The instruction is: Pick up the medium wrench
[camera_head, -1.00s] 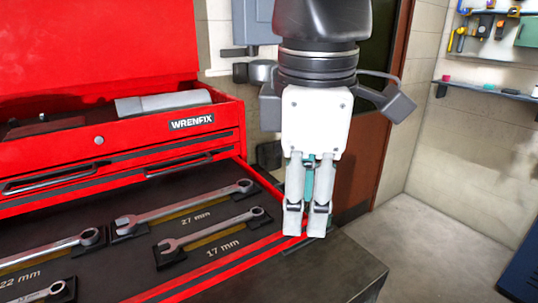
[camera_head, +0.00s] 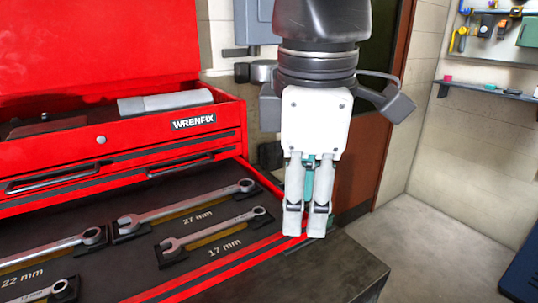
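Several silver wrenches lie in dark labelled holders in the open drawer. The 27 mm wrench (camera_head: 185,207) lies at the back, and the shorter 17 mm wrench (camera_head: 213,231) lies in front of it. The 22 mm wrench (camera_head: 50,248) is at the left, cut off by the picture edge. Another wrench (camera_head: 50,292) shows only in part at the bottom left, its label out of view. No label says "medium". My gripper (camera_head: 305,236) points down at the drawer's right front corner, right of the wrenches and apart from them. Its fingers are together, with nothing visible between them.
The red tool chest (camera_head: 190,140) stands at the left with its lid up, and a grey cylindrical object (camera_head: 165,102) lies in its top. The drawer's red front edge (camera_head: 225,272) borders a dark surface (camera_head: 330,275). Open floor (camera_head: 440,250) is at the right.

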